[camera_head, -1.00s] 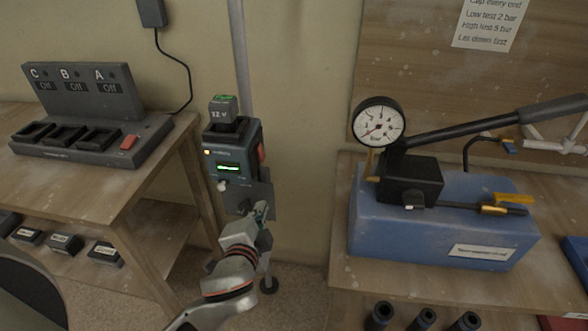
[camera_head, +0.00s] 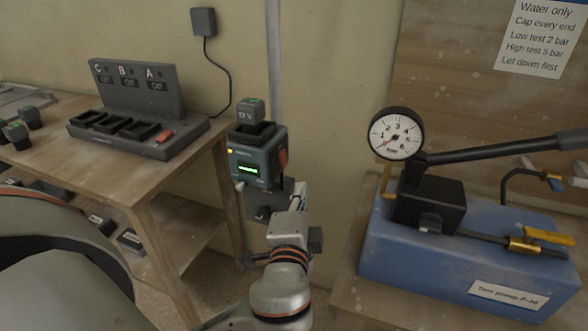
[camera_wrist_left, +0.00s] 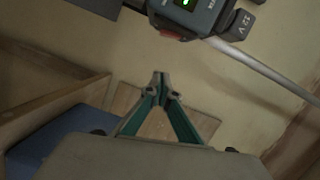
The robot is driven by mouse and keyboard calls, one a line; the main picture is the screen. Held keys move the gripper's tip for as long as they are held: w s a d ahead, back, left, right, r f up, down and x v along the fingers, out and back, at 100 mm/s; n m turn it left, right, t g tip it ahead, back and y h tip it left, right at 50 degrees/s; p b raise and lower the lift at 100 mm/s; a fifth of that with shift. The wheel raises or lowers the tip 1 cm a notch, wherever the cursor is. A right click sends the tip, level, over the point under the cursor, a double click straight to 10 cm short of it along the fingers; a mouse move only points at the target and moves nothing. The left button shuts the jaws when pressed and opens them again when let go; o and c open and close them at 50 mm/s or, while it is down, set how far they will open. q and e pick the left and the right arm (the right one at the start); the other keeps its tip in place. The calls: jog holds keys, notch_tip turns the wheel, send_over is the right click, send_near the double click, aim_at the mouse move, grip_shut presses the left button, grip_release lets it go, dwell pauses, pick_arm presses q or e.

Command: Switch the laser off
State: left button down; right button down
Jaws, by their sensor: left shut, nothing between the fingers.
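The laser (camera_head: 256,160) is a dark blue-grey box on an upright pole, with a lit green display and an amber light. A 12 V battery (camera_head: 250,112) sits on top. A red switch (camera_head: 283,160) shows on its right side. In the left wrist view the laser (camera_wrist_left: 200,12) is at the top, upside down, with the red switch (camera_wrist_left: 173,35) on its lower edge. My left gripper (camera_head: 300,188) is just below and right of the laser. Its fingertips (camera_wrist_left: 161,80) meet with nothing between them, apart from the switch. My right gripper is out of view.
A wooden bench on the left holds a charger (camera_head: 135,125) with slots C, B, A, each reading Off, and a red switch. On the right, a blue test pump (camera_head: 400,250) with a gauge (camera_head: 396,134) stands on another bench.

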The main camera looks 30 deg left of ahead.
aim_at(283, 159)
pick_arm(q)
jog(key=shift+w, duration=0.1)
jog(key=w+a+f, duration=0.1)
jog(key=w+a, duration=0.6)
jog(key=a, duration=0.1)
jog(key=shift+w+a+f, duration=0.2)
jog(key=shift+w+f, duration=0.05)
jog(key=shift+w, duration=0.15)
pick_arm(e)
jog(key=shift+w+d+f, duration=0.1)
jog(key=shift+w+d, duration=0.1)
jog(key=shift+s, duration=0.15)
